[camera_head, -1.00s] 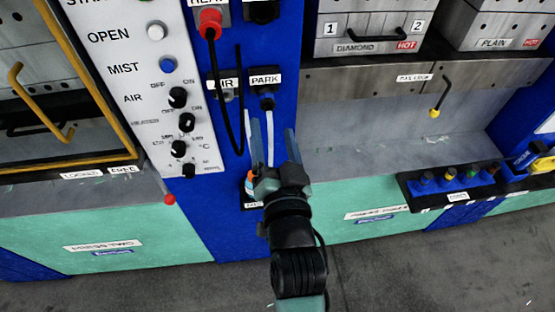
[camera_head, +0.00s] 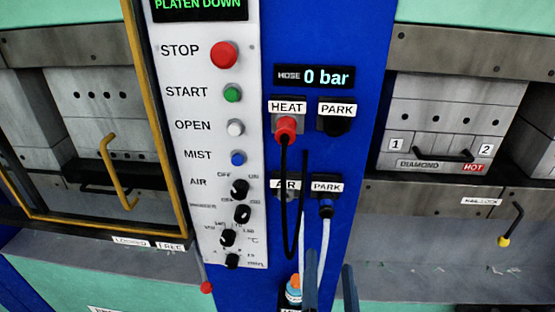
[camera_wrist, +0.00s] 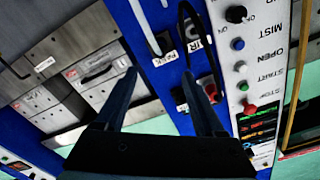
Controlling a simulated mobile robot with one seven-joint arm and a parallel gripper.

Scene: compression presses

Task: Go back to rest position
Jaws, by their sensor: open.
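My gripper (camera_head: 330,282) shows at the bottom of the head view, with only its two fingers in the frame. The fingers are spread apart with nothing between them. In the wrist view the gripper (camera_wrist: 172,95) is also open and empty, its fingers pointing toward the blue panel. The blue panel (camera_head: 345,50) stands beyond the fingers. The rest of my arm is out of the head view.
A white control strip (camera_head: 200,110) with buttons and knobs is left of the fingers. Cables hang near the fingers. A yellow-framed door (camera_head: 150,110) is at left, a DIAMOND block (camera_head: 420,145) at right.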

